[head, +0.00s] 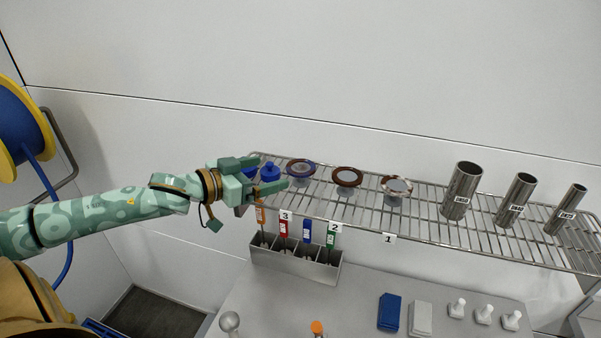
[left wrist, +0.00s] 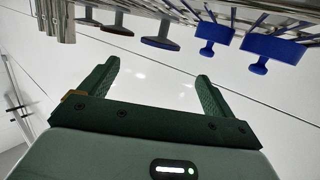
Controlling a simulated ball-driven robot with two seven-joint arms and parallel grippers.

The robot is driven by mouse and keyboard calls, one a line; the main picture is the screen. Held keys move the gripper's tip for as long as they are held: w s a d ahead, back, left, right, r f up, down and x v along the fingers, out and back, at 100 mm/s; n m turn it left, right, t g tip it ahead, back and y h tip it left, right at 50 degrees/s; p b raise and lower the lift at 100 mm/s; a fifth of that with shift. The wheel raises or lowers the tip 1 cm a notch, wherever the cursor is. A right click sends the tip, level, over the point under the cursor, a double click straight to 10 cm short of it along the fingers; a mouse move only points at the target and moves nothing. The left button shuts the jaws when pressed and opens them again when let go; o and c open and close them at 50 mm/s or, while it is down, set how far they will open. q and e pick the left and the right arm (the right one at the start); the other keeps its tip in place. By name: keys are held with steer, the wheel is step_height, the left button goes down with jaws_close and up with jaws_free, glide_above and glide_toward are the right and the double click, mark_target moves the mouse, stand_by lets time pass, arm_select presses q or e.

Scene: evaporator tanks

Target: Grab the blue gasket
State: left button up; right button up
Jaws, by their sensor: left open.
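A ring-shaped gasket with a blue-purple rim (head: 290,165) sits on a small pedestal near the left end of the wire rack (head: 430,235). A brown gasket (head: 347,184) and a brown-and-white gasket (head: 397,194) stand to its right. My left gripper (head: 272,172) is open, just left of the blue-rimmed gasket. In the left wrist view nothing lies between the fingers (left wrist: 158,70). The disc nearest the blue pieces there (left wrist: 160,43) appears to be the blue-rimmed gasket. My right gripper is not in view.
Two blue knobbed pieces (head: 269,171) stand at the rack's left end, partly behind the gripper. Several steel tubes (head: 463,190) stand at right. A grey holder (head: 295,263) with coloured tags is below. The wall is close behind the rack.

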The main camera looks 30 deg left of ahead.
mark_target(299, 168)
arm_select(q)
steer(key=x, duration=0.3)
steer(key=shift+r, duration=0.2)
steer(key=shift+w+d+f, duration=0.15)
steer(key=shift+w+f, duration=0.05)
steer(key=shift+w, duration=0.25)
steer(key=shift+w+d+f+p, duration=0.15)
steer(key=shift+w+d+p, duration=0.15)
steer(key=shift+w, duration=0.25)
steer(key=x, duration=0.2)
steer(key=p+x, duration=0.1)
steer(key=shift+w+f, duration=0.25)
steer(key=shift+f, duration=0.05)
steer(key=shift+w+d+f, duration=0.15)
steer(key=shift+w+f, duration=0.05)
steer(key=shift+w, duration=0.1)
steer(key=shift+s, duration=0.15)
steer(key=shift+c, duration=0.6)
steer(key=c, duration=0.9)
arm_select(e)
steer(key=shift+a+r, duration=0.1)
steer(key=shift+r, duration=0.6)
